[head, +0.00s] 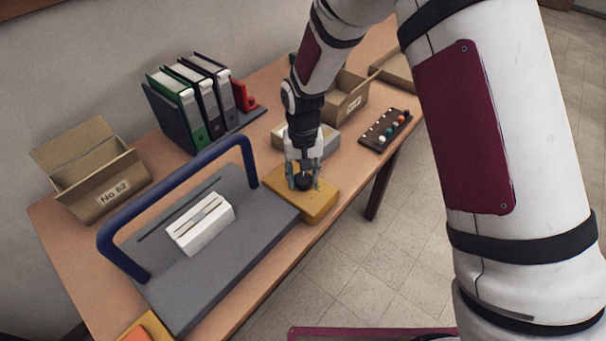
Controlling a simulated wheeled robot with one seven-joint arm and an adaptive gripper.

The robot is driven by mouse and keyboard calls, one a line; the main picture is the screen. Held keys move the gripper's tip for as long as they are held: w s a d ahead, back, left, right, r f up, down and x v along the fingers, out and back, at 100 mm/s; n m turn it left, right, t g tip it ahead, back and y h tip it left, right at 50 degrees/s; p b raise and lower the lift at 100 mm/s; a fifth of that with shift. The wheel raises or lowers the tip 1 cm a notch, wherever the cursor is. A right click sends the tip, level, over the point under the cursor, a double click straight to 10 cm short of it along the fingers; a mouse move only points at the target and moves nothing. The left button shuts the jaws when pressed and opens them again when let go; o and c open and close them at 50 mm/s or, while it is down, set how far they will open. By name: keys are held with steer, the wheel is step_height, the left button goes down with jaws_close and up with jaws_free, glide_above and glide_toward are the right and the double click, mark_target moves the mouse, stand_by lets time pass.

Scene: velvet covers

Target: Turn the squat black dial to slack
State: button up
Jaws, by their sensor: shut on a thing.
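The squat black dial (304,183) sits on top of a yellow box (320,208) near the right part of the table. My gripper (304,180) points down over the box and is shut on the dial, with a finger on either side of it. The gripper hides much of the dial. Any marks for slack on the box are too small or hidden to read.
Left of the box is a grey board (237,265) with a blue handle (105,240) and a white block (200,226). Behind stand binders (190,105) and a cardboard box (95,170). A brown peg strip (385,132) lies at the right edge.

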mark_target(303, 177)
steer(key=n+b, duration=0.1)
steer(key=n, duration=0.5)
steer(key=shift+b, duration=0.4)
steer(key=n+b, duration=0.1)
steer(key=n, duration=0.4)
steer(key=shift+n, duration=0.3)
steer(key=o, duration=1.2)
steer(key=shift+c, duration=0.2)
step_height(303, 177, up, 12)
